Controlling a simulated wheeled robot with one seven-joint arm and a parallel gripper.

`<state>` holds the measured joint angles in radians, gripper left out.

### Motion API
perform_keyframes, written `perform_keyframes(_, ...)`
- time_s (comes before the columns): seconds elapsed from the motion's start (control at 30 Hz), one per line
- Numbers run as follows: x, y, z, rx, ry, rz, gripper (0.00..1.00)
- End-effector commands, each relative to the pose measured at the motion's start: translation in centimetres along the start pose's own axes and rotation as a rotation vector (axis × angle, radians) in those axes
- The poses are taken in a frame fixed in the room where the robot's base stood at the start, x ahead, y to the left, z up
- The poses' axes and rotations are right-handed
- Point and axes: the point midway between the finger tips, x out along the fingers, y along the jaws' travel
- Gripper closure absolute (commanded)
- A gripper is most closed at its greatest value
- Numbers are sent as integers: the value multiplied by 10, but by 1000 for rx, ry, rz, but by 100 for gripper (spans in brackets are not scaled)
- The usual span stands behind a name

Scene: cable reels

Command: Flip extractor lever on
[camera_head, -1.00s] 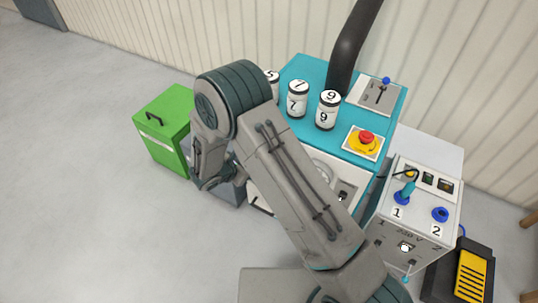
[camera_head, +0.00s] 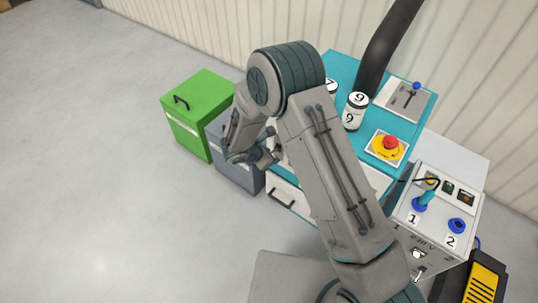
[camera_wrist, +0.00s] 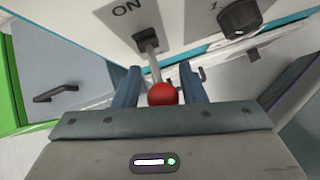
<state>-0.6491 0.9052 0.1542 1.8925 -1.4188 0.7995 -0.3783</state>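In the wrist view a lever with a red ball knob (camera_wrist: 162,94) comes out of a slot below the word ON on a white panel (camera_wrist: 110,12). My gripper (camera_wrist: 161,88) is open, one finger on each side of the red knob, with a small gap visible on both sides. In the head view my gripper (camera_head: 262,157) is in front of the teal-topped machine (camera_head: 345,70), partly hidden by my arm. The red-knobbed lever is hidden there. A second lever, with a blue knob (camera_head: 416,86), stands on a plate on the machine's top.
A black dial (camera_wrist: 240,18) marked 1 is right of the lever. A green cabinet (camera_head: 203,88) and a grey cabinet (camera_head: 235,175) stand left of the machine. A red emergency button (camera_head: 390,143), numbered cylinders (camera_head: 357,103) and a black hose (camera_head: 385,45) are on top. The floor at left is clear.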

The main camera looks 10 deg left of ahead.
Motion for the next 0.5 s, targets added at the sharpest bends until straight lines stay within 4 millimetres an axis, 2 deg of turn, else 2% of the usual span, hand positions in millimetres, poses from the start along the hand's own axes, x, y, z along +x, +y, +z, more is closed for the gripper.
perform_keyframes(0.33, -3, -1, -1, -2, 0, -1, 54)
perform_keyframes(0.5, -23, 0, 0, -3, 0, 1, 54)
